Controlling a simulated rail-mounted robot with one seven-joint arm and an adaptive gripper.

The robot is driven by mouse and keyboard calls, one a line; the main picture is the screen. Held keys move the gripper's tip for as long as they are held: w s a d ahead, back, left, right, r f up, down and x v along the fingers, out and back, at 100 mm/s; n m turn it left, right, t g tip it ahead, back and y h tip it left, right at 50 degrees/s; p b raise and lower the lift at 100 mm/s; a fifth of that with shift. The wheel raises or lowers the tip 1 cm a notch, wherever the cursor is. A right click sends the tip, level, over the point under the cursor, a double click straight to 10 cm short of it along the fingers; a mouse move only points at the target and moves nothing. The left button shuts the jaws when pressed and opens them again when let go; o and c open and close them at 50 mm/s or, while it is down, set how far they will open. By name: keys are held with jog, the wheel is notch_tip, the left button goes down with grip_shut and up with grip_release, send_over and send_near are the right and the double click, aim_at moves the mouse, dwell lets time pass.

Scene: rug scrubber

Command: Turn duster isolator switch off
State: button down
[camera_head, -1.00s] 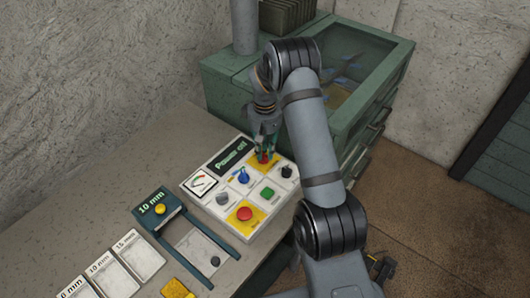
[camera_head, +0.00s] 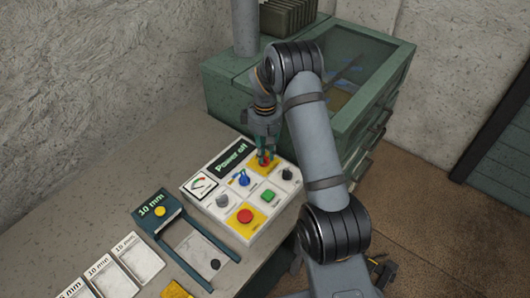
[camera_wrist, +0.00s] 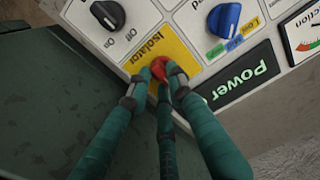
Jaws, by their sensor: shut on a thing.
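The isolator switch is a red knob (camera_wrist: 159,68) on a yellow plate (camera_wrist: 176,45) labelled "Isolator". It also shows on the control panel in the head view (camera_head: 266,161). My gripper (camera_wrist: 160,76) has its green fingers closed around the red knob from above. The fingers cover much of the knob, so I cannot tell which way it points. The panel display (camera_head: 232,158) reads "Power" and what looks like "off".
The control panel also carries a blue knob (camera_head: 243,180), a black on/off knob (camera_head: 287,174), a green button (camera_head: 269,195) and a red button on yellow (camera_head: 245,216). A glass-topped green cabinet (camera_head: 285,104) stands behind. A 10 mm slide frame (camera_head: 176,222) lies left.

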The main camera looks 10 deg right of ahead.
aim_at(265, 156)
jog(key=c, duration=1.6)
grip_release()
jog(key=shift+o, duration=0.3)
jog(key=shift+r, duration=0.1)
notch_tip(265, 156, up, 12)
notch_tip(265, 156, down, 12)
jog(key=shift+f, duration=0.1)
